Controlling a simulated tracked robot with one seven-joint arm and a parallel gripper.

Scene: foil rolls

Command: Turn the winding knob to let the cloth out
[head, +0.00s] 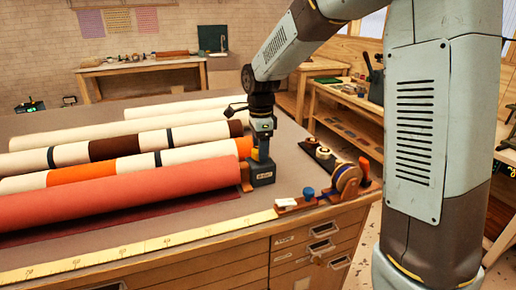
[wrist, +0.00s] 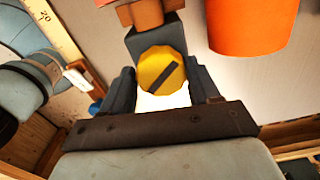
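A yellow round winding knob (wrist: 148,64) with a dark slanted bar across its face shows in the wrist view, on the end of a dark block (wrist: 156,43). My gripper (wrist: 164,86) has one finger on each side of the knob, spread apart; I cannot tell whether they touch it. In the head view my gripper (head: 261,140) points down at the right end of the coral-red cloth roll (head: 130,193), by a grey block (head: 263,175). The knob face is hidden there. A dark red strip of cloth (head: 120,220) lies along the front of the roll.
Striped and cream rolls (head: 110,148) lie behind. A yellow ruler (head: 130,252) runs along the table's front edge. A tape dispenser (head: 346,180) and a blue-knobbed tool (head: 308,194) sit at the right corner. An orange roll end (wrist: 248,25) is close by.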

